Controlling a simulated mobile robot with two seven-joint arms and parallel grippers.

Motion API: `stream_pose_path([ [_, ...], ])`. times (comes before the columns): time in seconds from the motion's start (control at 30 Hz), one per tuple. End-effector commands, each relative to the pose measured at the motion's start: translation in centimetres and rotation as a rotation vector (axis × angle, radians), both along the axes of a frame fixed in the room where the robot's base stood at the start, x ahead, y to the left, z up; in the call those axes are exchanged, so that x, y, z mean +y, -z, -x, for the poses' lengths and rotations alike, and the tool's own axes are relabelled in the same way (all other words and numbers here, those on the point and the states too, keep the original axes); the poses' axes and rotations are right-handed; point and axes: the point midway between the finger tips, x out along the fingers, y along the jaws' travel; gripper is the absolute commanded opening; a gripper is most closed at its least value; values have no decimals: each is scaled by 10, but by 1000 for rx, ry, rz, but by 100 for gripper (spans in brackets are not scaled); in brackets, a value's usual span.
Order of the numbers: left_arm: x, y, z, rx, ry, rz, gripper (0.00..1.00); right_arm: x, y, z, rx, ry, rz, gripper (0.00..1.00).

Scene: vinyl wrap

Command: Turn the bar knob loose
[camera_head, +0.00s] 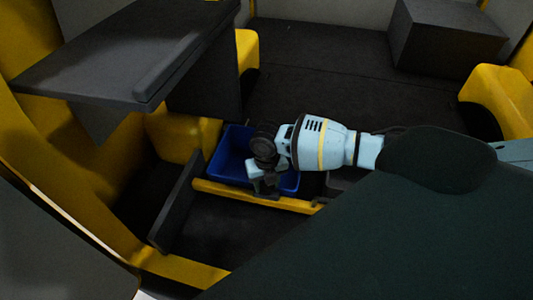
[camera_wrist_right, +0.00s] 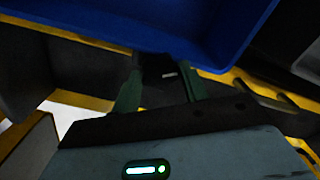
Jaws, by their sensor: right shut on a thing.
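My right gripper (camera_head: 264,188) reaches in from the right, over the near edge of a blue bin. In the right wrist view its two green fingers (camera_wrist_right: 160,80) stand either side of a small dark piece (camera_wrist_right: 157,66), which I take to be the bar knob. The gripper is shut on it, just below the blue bin's edge. The knob's shape is mostly lost in shadow, and its turn angle cannot be told. In the head view the wrist and gripper hide it. My left gripper is not in view.
The blue bin (camera_head: 226,158) sits behind a yellow rail (camera_head: 230,191). A dark upright panel (camera_head: 176,205) stands at the rail's left end. A grey tabletop (camera_head: 130,55) overhangs at the upper left. A dark box (camera_head: 447,35) lies at the back right. The dark floor between is clear.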

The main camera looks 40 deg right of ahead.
Motion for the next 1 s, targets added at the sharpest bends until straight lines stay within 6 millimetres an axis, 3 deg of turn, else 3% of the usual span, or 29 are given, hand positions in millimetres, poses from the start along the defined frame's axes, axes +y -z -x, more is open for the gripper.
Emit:
stream_pose_path([
  [0.3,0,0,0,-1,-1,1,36,0,0,0,-1,-3,0,21],
  [0.33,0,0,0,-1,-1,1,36,0,0,0,-1,-3,0,47],
  [0.47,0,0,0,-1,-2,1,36,0,0,0,-1,-2,0,64],
  [0.77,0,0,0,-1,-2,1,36,0,-1,0,-1,-1,0,65],
  [1.0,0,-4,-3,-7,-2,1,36,0,-29,-1,-4,-3,0,65],
])
